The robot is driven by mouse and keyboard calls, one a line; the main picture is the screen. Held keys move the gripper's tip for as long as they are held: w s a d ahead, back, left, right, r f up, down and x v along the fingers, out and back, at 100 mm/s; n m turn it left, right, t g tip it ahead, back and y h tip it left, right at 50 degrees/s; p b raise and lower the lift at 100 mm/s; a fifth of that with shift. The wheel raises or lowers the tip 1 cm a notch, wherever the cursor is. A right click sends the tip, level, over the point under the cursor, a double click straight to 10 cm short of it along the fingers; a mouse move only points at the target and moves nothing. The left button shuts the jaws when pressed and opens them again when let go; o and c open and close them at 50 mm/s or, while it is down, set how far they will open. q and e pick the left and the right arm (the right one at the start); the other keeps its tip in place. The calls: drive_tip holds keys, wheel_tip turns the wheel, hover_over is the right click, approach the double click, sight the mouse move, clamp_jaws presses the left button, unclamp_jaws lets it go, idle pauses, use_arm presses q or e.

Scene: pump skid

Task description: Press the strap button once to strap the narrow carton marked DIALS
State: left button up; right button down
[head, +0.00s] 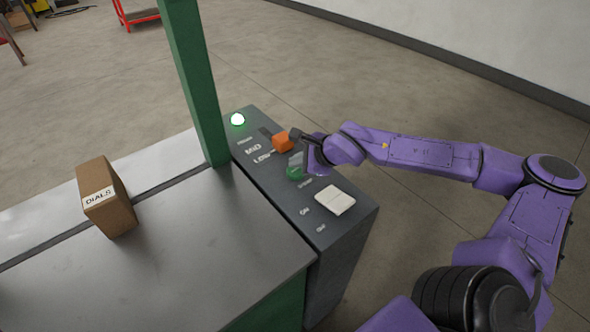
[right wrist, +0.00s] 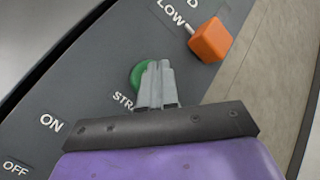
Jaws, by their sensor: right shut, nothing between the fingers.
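The narrow carton (head: 118,205) marked DIALS stands on the metal table at the left in the head view, by the dark slot. The green strap button (head: 295,173) is on the dark control panel; it also shows in the right wrist view (right wrist: 138,76), partly hidden behind my fingers. My right gripper (head: 297,160) is shut and empty, its fingertips at the button. In the right wrist view the closed fingers (right wrist: 158,72) overlap the button's right side; I cannot tell whether they touch it. My left gripper is not in view.
An orange lever knob (head: 283,142) stands close to my right gripper, near the LOW label. A pale ON/OFF switch (head: 335,201) is on the panel's near part. A green post (head: 195,80) rises beside the panel.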

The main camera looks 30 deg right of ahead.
sight(298, 172)
drive_tip(key=shift+f, duration=0.65)
idle(0.8)
drive_tip(key=shift+r+p, duration=0.9)
drive_tip(key=shift+r, duration=0.05)
wheel_tip(298, 172, up, 5)
drive_tip(key=p, duration=0.5)
drive_tip(key=shift+p, duration=0.35)
idle(0.3)
